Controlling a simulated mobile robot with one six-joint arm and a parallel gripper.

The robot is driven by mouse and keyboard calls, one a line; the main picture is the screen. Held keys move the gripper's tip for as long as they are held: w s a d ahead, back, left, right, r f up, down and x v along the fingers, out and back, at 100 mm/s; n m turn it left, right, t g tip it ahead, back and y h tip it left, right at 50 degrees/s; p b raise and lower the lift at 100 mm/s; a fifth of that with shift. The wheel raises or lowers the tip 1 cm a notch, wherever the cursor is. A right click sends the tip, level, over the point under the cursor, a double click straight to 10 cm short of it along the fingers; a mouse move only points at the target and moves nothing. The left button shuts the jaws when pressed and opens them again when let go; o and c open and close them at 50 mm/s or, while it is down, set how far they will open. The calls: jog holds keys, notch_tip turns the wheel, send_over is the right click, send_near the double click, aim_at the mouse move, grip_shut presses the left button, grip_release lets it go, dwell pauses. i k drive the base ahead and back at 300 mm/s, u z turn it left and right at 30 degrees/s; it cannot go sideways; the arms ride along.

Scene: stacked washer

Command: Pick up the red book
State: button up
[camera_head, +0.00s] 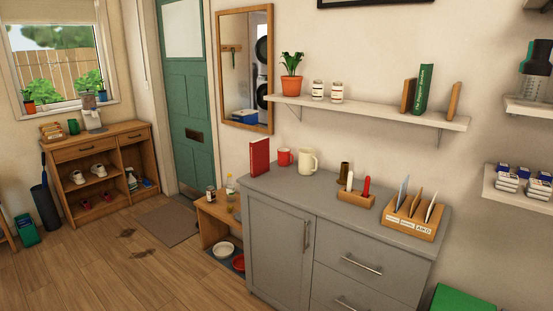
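The red book (259,157) stands upright on the left end of the grey cabinet's top, close to the wall. Its cover faces the left front and it looks free of other things, with a red mug just to its right. My gripper is not in view.
The grey cabinet (278,245) also bears a red mug (285,157), a cream mug (307,162), a wooden holder (356,198) and a letter rack (410,220). A wall shelf (385,114) hangs above. A low bench (212,222) stands left. The wood floor (150,275) is open at the left front.

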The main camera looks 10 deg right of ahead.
aim_at(259, 150)
jog(key=z, duration=1.45)
jog(key=k, duration=0.1)
jog(key=u, duration=2.8)
jog(key=i, duration=2.7)
